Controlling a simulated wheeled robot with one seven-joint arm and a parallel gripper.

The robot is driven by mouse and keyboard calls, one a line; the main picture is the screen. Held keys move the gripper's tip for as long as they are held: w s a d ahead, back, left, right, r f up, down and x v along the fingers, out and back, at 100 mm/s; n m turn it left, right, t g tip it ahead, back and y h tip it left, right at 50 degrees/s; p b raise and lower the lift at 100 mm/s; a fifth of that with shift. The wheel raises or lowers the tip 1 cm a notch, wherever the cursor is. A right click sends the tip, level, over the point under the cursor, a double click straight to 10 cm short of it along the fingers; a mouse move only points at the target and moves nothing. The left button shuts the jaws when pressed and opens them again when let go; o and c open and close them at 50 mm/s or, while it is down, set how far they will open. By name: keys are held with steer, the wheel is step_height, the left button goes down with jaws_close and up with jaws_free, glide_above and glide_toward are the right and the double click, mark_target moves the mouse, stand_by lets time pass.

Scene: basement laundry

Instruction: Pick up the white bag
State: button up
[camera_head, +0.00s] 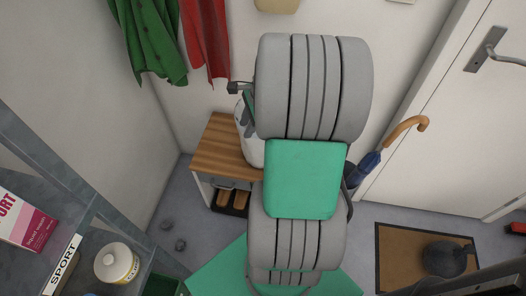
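A white object (251,147), likely the white bag, stands on the right part of a small wooden-topped bench (217,146) against the back wall. My grey and green arm hides most of it, so its full shape cannot be seen. A small dark end part of my gripper (239,88) shows at the left edge of my arm, just above the white object in the picture. The fingers are mostly hidden. I cannot tell whether they touch the white object or whether they are open.
Green (153,40) and red (205,40) garments hang above the bench. Brown shoes (232,200) sit below it. A blue umbrella (366,167) leans by the door (470,120). A shelf with a white tub (116,262) is near left. A brown mat (398,262) lies right.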

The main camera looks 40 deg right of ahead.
steer(key=s+d+f+m, duration=0.1)
steer(key=d+f+m, duration=0.4)
steer(key=d, duration=0.1)
steer(key=b, duration=0.2)
glide_above(253, 148)
steer(key=s, duration=0.1)
steer(key=shift+t+y, duration=0.3)
steer(key=f, duration=0.4)
steer(key=d+f, duration=0.1)
steer(key=f, duration=0.2)
steer(key=shift+s, duration=0.1)
steer(key=shift+c, duration=0.2)
steer(key=shift+s, duration=0.1)
jaws_close()
